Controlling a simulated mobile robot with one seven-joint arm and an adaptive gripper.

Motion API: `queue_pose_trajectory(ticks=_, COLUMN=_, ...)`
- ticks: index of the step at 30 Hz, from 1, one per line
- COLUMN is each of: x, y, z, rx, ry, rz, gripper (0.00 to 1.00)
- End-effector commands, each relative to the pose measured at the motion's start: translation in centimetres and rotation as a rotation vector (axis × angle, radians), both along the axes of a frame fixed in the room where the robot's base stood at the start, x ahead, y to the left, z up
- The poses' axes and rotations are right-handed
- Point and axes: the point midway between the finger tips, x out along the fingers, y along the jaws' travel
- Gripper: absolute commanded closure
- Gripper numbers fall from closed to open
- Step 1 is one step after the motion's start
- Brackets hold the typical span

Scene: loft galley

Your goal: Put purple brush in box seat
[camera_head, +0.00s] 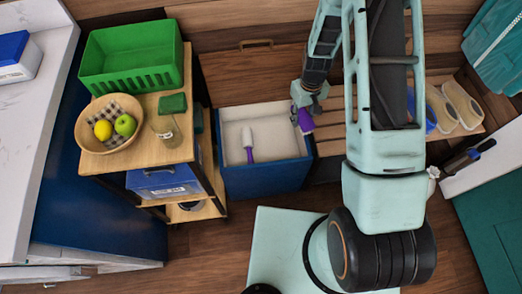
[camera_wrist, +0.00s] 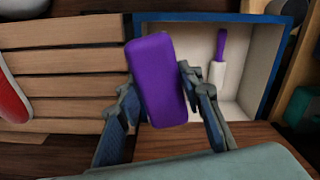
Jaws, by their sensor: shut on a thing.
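The purple brush (camera_head: 306,122) is in my gripper (camera_head: 304,103), at the right edge of the box seat. In the wrist view the purple brush (camera_wrist: 157,65) is a smooth oblong block, slightly tilted, between the two fingers of my gripper (camera_wrist: 156,88). No bristles show. The box seat (camera_head: 266,181) is an open blue box with a white inside, and it also shows in the wrist view (camera_wrist: 215,17). A white item with a purple handle (camera_head: 248,145) lies inside it. The held brush appears above the rim level; its exact height is unclear.
A wooden cart (camera_head: 150,104) left of the box holds a green crate (camera_head: 133,60), a fruit bowl (camera_head: 90,138) and a glass jar (camera_head: 167,133). A slatted bench (camera_head: 335,128) adjoins the box on the right. Most of the box floor is clear.

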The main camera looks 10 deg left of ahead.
Motion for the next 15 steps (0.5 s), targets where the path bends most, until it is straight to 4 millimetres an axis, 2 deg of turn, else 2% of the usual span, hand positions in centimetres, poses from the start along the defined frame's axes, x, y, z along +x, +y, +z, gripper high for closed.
queue_pose_trajectory(ticks=1, x=0.4, y=0.7, z=-3.1, rx=0.0, ry=0.0, rz=0.041, gripper=0.89)
queue_pose_trajectory(ticks=9, x=2.1, y=4.0, z=-11.8, rx=-0.003, ry=-0.002, rz=0.267, gripper=0.89)
queue_pose_trajectory(ticks=15, x=2.9, y=6.3, z=-17.4, rx=-0.006, ry=-0.004, rz=0.418, gripper=0.89)
